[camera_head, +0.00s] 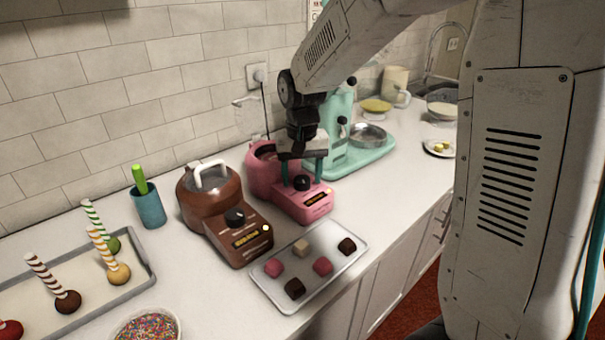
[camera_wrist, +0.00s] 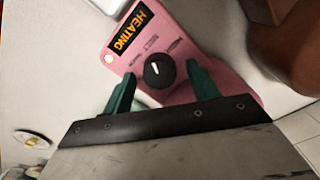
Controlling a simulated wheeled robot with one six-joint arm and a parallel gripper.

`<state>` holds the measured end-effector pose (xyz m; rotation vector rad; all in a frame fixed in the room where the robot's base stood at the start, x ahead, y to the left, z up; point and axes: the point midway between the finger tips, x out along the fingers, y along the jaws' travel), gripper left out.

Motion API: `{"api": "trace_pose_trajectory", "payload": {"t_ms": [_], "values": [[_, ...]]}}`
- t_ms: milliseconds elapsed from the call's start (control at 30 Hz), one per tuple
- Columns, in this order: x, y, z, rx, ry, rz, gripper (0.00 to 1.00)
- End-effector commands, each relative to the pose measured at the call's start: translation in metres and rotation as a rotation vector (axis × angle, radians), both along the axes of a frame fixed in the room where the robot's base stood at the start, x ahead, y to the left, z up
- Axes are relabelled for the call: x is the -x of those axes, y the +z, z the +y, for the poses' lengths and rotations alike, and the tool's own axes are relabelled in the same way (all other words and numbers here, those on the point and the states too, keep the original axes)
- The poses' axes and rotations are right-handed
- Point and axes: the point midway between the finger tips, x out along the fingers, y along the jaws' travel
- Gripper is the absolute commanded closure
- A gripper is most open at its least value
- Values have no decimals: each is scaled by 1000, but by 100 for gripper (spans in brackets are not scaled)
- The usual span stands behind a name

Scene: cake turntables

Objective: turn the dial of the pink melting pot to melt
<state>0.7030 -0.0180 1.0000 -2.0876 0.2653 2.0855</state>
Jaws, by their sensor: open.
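The pink melting pot (camera_head: 312,206) stands on the counter, with its black dial (camera_head: 302,184) on the front panel. In the wrist view the dial (camera_wrist: 158,72) has a white pointer mark directed toward the small lettering above it, where the middle label looks like MELT. The panel's display (camera_wrist: 134,28) reads HEATING in orange, and a small light beside it glows. My gripper (camera_head: 301,176) is above the panel, its teal fingers open on either side of the dial. In the wrist view gaps show between both fingertips (camera_wrist: 162,70) and the dial.
A brown melting pot (camera_head: 208,190) stands just left of the pink one, and a mint-green machine (camera_head: 345,152) just behind it to the right. A metal tray (camera_head: 333,280) of small cubes lies in front. A blue cup (camera_head: 148,208) stands farther left.

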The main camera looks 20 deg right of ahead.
Motion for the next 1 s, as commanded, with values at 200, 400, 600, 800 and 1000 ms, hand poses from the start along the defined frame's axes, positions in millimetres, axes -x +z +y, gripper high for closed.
{"api": "trace_pose_trajectory", "payload": {"t_ms": [200,400,600,800,1000], "values": [[-1,14,0,0,0,-3,41],[-1,49,0,0,0,-4,41],[-1,73,0,1,0,-2,41],[0,78,0,0,0,0,41],[0,78,0,0,0,0,41]]}}
